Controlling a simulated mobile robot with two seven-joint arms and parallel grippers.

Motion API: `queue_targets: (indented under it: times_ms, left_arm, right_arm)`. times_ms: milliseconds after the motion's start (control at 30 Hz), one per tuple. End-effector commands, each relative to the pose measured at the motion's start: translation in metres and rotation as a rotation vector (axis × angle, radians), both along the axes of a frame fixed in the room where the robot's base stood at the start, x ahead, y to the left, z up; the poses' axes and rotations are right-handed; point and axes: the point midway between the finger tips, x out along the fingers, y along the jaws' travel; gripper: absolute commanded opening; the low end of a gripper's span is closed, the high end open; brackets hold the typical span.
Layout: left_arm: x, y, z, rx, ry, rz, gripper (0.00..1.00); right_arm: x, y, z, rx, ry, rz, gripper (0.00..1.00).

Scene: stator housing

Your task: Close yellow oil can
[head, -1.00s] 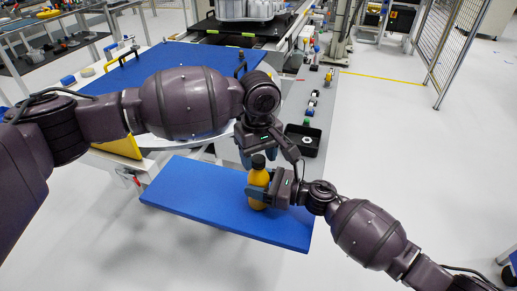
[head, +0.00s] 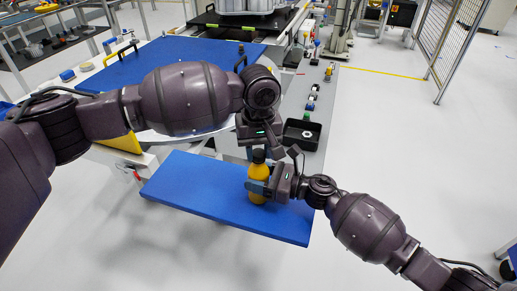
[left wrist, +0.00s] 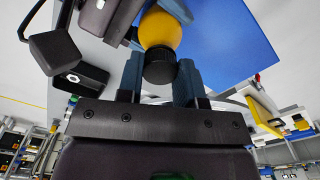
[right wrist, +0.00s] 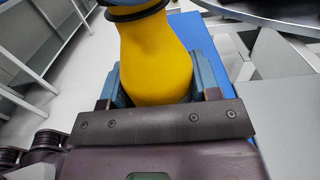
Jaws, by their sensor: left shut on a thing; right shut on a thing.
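The yellow oil can (head: 258,192) is a bottle with a black cap (head: 258,156), held upright over the blue board (head: 200,190). My right gripper (head: 257,187) is shut on the can's body from the side; in the right wrist view the yellow body (right wrist: 155,60) fills the space between the fingers. My left gripper (head: 256,150) is above the can, pointing down, shut on the black cap (left wrist: 160,68), which sits between its fingers at the can's neck in the left wrist view. Whether the can touches the board is unclear.
A black tray (head: 302,134) with a small part stands right of the grippers on a grey bench. A larger blue table (head: 135,75) lies behind my left arm. A yellow bin (head: 118,145) is at the left.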

Motion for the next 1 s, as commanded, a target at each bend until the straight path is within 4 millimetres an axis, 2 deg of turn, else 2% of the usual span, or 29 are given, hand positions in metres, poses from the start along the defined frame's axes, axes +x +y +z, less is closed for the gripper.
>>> queue_targets:
  times_ms: [1000]
  left_arm:
    - [-0.0001, 0.0003, -0.0012, 0.001, -0.001, -1.451, 0.05]
  right_arm:
    - [0.0001, -0.0001, -0.0003, 0.0, 0.001, 0.0, 0.0]
